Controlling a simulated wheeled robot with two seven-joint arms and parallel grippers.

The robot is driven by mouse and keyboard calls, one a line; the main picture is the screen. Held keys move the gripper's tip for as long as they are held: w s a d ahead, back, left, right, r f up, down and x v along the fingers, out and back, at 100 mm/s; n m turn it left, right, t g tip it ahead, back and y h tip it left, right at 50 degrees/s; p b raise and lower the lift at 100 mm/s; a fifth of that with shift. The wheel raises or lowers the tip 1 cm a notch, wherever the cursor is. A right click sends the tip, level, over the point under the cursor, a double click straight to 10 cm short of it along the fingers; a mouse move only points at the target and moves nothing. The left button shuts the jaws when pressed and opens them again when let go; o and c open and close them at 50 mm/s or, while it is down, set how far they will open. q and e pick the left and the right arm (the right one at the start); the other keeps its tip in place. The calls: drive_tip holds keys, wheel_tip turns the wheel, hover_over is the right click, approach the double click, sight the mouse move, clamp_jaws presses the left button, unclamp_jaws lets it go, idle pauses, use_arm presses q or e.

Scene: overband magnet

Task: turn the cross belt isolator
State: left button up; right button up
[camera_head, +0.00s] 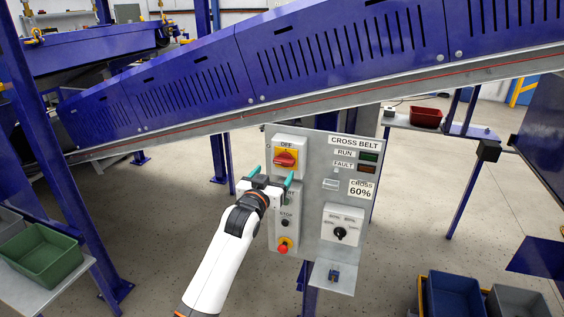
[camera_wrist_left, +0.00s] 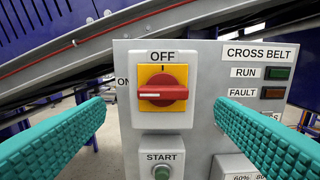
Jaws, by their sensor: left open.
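The cross belt isolator (camera_head: 285,158) is a red rotary handle on a yellow plate in a grey box, at the top left of the grey control panel (camera_head: 312,190). In the left wrist view the red handle (camera_wrist_left: 163,92) lies level, with its white mark pointing left, under the word OFF. My left gripper (camera_head: 272,172) is open and empty, just in front of and a little below the isolator. Its teal fingers (camera_wrist_left: 165,135) stand wide to either side of the handle and look apart from it. My right gripper does not show.
A black selector knob (camera_head: 340,233) sits lower right, with a small shelf (camera_head: 332,277) underneath. The blue conveyor (camera_head: 320,45) runs behind and above the panel. RUN and FAULT lamps are at the upper right.

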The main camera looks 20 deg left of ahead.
sight(283, 163)
use_arm(q)
drive_tip(key=w, duration=0.4)
drive_tip(key=w+p, duration=0.1)
drive_tip(key=shift+w+d+r, duration=0.15)
drive_tip(key=shift+w+d, duration=0.15)
drive_tip(key=shift+w, duration=0.55)
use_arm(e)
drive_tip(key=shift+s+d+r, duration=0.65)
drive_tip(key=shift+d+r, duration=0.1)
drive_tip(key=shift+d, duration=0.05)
use_arm(q)
drive_tip(key=c, duration=1)
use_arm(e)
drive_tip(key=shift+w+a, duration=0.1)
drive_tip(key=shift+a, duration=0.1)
